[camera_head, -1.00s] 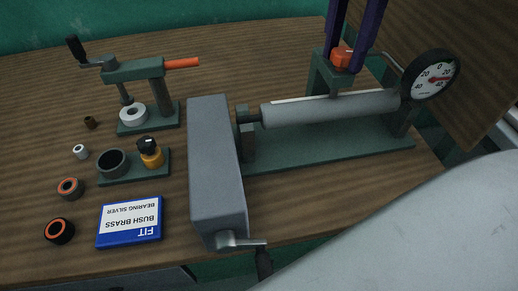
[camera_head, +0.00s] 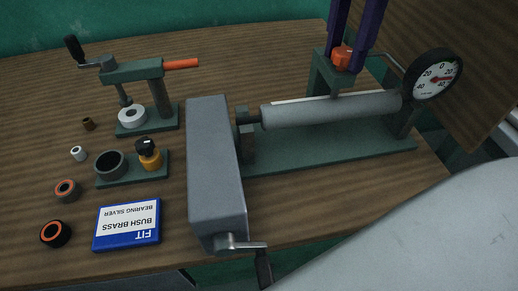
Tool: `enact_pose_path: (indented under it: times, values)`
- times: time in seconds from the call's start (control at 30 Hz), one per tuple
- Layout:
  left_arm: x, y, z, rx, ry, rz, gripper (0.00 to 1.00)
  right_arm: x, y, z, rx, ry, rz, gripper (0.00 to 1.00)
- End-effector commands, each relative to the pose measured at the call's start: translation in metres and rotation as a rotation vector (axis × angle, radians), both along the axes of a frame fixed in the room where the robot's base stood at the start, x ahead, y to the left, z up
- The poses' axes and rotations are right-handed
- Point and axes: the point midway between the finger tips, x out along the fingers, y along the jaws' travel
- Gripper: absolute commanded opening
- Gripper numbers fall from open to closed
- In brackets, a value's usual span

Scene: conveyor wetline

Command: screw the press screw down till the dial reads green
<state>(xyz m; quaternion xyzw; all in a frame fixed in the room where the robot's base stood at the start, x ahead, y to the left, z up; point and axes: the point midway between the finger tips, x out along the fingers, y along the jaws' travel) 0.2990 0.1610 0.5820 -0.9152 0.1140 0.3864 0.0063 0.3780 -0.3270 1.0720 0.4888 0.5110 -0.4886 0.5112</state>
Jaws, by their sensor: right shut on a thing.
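The orange press screw knob (camera_head: 343,58) sits on top of a green press frame (camera_head: 321,75), above a long grey roller (camera_head: 330,108). My right gripper (camera_head: 345,54) comes down from above with two dark purple fingers, one each side of the knob, and is shut on it. The dial (camera_head: 434,77) is a round black-rimmed gauge with a white face at the right end of the roller. Its red needle points right, below the 0 and near the right-hand numbers; I cannot make out a green zone. My left gripper is not in view.
A grey housing (camera_head: 213,165) with a crank (camera_head: 240,245) stands at the roller's left end. My grey body part fills the lower right.

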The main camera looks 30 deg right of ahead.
Motion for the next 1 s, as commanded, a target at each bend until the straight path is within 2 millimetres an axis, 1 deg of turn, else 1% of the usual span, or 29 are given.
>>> enact_pose_path:
  times: [0.27, 0.8, 1.0]
  values:
    - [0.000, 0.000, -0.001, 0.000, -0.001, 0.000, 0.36, 0.000, 0.000, 0.000, 0.000, 0.000, -0.013, 0.15]
    - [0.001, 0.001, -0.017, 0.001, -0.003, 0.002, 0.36, 0.000, 0.000, -0.001, -0.002, 0.000, -0.268, 0.15]
    - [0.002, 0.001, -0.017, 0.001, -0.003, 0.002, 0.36, 0.000, 0.000, 0.000, 0.000, 0.001, -0.302, 0.15]
